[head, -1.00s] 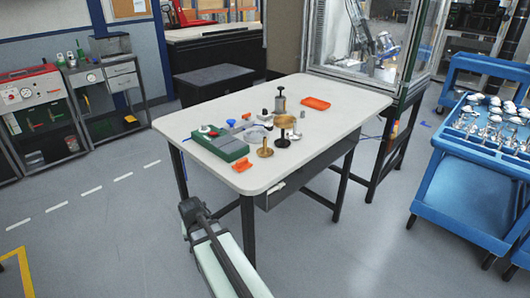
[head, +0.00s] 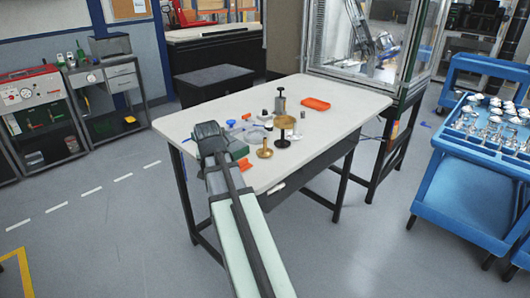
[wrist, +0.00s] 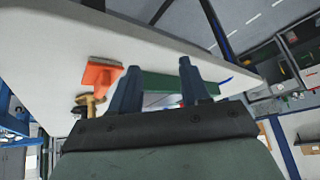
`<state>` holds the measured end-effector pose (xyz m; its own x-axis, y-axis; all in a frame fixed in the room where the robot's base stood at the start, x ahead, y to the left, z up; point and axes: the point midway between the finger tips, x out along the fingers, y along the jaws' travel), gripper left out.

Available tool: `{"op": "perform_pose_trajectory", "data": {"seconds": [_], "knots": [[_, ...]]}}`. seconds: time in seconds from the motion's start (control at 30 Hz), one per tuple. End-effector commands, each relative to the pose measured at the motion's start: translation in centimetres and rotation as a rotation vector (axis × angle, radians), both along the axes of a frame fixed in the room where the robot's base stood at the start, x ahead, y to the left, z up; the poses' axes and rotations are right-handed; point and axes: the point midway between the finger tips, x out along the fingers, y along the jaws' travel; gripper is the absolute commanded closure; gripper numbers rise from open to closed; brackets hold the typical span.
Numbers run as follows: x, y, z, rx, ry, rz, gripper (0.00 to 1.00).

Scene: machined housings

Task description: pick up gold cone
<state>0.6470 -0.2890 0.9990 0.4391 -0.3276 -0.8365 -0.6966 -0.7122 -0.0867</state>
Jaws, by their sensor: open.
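A gold, cone-like piece (head: 265,152) with a wide round base and a narrow top stands near the table's front edge in the head view. A gold part, likely the same piece, shows in the wrist view (wrist: 95,103), partly hidden by the gripper mount. My gripper (wrist: 160,78) is open in the wrist view, its two dark fingers apart with nothing held. In the head view the end of my arm is over the table's left front, left of the gold piece, and the fingertips cannot be made out.
A green box (head: 238,149) is partly hidden behind my arm. A gold-topped stand (head: 285,122) is just right of the gold piece. An orange tray (head: 315,104) sits farther back. The table's right side (head: 350,108) is clear.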

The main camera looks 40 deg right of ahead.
Motion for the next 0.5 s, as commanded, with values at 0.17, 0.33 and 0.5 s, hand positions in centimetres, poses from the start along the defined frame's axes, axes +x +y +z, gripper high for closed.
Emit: {"op": "perform_pose_trajectory", "data": {"seconds": [0.17, 0.33, 0.5], "knots": [[0.2, -6.4, 3.7, 0.031, 0.056, -0.148, 0.54], [-1.2, -12.6, 7.9, 0.069, 0.115, -0.314, 0.54], [-3.1, -16.5, 10.9, 0.099, 0.157, -0.435, 0.54]]}}
